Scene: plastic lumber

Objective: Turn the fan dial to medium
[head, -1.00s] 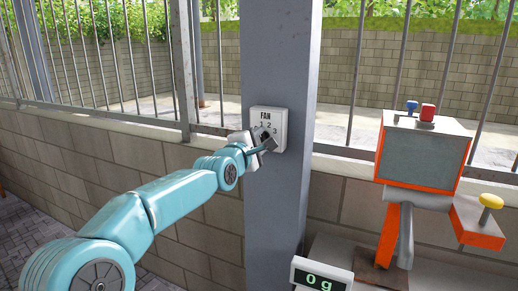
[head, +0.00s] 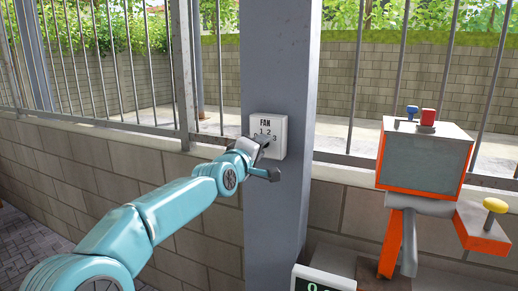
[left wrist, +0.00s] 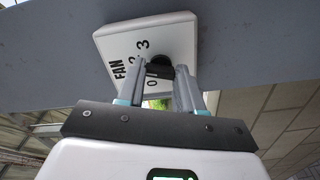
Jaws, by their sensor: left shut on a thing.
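The white fan panel (head: 268,128) is on the grey post, marked FAN with numbers around its dial. My left gripper (head: 268,158) is at the panel's lower part and covers the dial in the head view. In the left wrist view the panel (left wrist: 118,45) fills the upper middle, with FAN, 0 and 3 readable. There the black dial (left wrist: 158,71) sits between the two fingers of my left gripper (left wrist: 165,82), which is shut on it. I cannot tell which number the dial points to. My right gripper is not in view.
The grey post (head: 275,220) carries the panel. An orange and grey machine (head: 425,155) with red, blue and yellow knobs stands to the right. A scale display (head: 318,281) is at the bottom, partly cut off. A block wall with metal railing runs behind.

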